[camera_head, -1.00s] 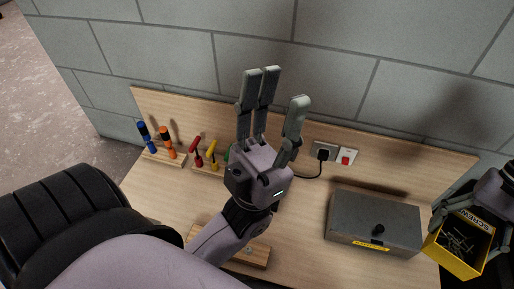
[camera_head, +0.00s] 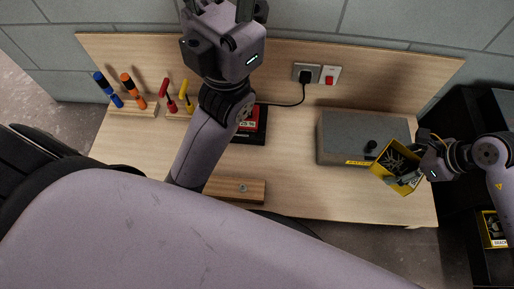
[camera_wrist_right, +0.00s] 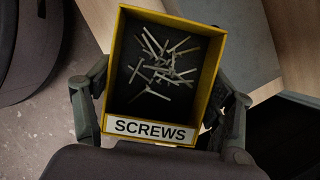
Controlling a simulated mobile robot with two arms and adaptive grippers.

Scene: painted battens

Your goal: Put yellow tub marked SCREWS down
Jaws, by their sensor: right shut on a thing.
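The yellow tub marked SCREWS (camera_head: 383,174) is in my right gripper (camera_head: 411,177), at the right front corner of the grey metal box in the head view. Its height above the bench is hard to tell. In the right wrist view the tub (camera_wrist_right: 151,130) faces up to the camera, with several loose screws inside. The fingers of my right gripper (camera_wrist_right: 160,100) clasp it from both sides. My left gripper (camera_head: 225,6) is at the top edge of the head view, empty, its fingers apart and their tips cut off.
The grey box (camera_head: 355,130) stands on the wooden bench (camera_head: 310,195). Coloured tools (camera_head: 145,95) stand in holders at the left, and a wooden block (camera_head: 235,189) lies in front. A dark shelf with another yellow tub (camera_head: 494,228) is at the right. The bench's front middle is clear.

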